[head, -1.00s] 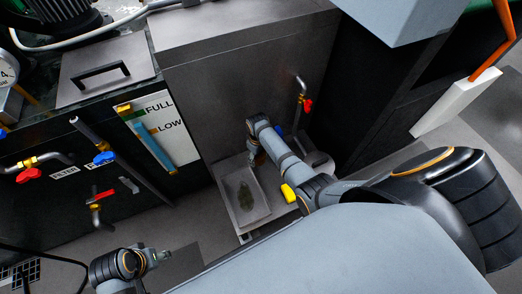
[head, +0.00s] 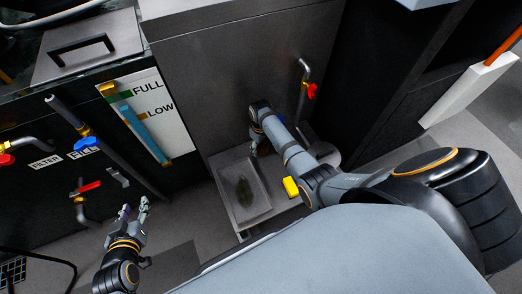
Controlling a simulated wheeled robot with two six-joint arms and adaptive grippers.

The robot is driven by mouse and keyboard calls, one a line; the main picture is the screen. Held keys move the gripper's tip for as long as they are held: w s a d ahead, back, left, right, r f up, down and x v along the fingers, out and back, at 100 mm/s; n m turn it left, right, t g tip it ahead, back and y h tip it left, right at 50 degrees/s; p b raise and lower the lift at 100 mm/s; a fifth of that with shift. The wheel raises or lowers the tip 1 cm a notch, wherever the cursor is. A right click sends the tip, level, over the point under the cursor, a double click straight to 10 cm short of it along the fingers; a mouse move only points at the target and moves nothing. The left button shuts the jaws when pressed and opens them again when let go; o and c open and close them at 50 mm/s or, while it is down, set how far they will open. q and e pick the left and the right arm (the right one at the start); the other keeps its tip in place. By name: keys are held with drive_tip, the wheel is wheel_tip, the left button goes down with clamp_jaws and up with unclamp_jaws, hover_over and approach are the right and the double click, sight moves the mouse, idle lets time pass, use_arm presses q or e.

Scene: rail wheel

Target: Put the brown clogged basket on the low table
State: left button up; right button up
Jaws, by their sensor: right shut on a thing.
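A shallow grey tray-like piece (head: 228,178) with a dark brown-green patch in it sits low at the foot of the metal tank; it looks like the clogged basket. Under and right of it is a pale low surface (head: 288,217), perhaps the low table, partly covered by my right arm. My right gripper (head: 255,151) points down at the far edge of the tray, shut; its fingertips are small, and the grip is hard to see. My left gripper (head: 134,209) is open and empty, above the floor to the left of the tray.
The metal tank (head: 225,85) stands behind. A tap with a red handle (head: 311,91) sticks out of it. At left are a black panel with valves and pipes (head: 80,188) and a FULL/LOW gauge (head: 140,120). A yellow piece (head: 290,187) is beside my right arm.

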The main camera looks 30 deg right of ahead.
drive_tip(key=shift+f+b, duration=0.6)
drive_tip(key=shift+f, duration=0.05)
drive_tip(key=shift+f+b, duration=0.5)
drive_tip(key=shift+b, duration=0.1)
use_arm(q)
drive_tip(key=w+r+t, duration=0.2)
drive_tip(key=r+t, duration=0.3)
drive_tip(key=r, duration=0.7)
drive_tip(key=w+r+t, duration=0.2)
drive_tip(key=r+t, duration=0.4)
drive_tip(key=r, duration=0.6)
drive_tip(key=shift+w+a+m, duration=0.3)
drive_tip(key=shift+r, duration=0.1)
use_arm(e)
drive_tip(key=shift+f, duration=0.15)
drive_tip(key=o, duration=0.9)
use_arm(q)
drive_tip(key=shift+r+t, duration=0.15)
drive_tip(key=shift+t, duration=0.15)
use_arm(e)
drive_tip(key=shift+o, duration=0.5)
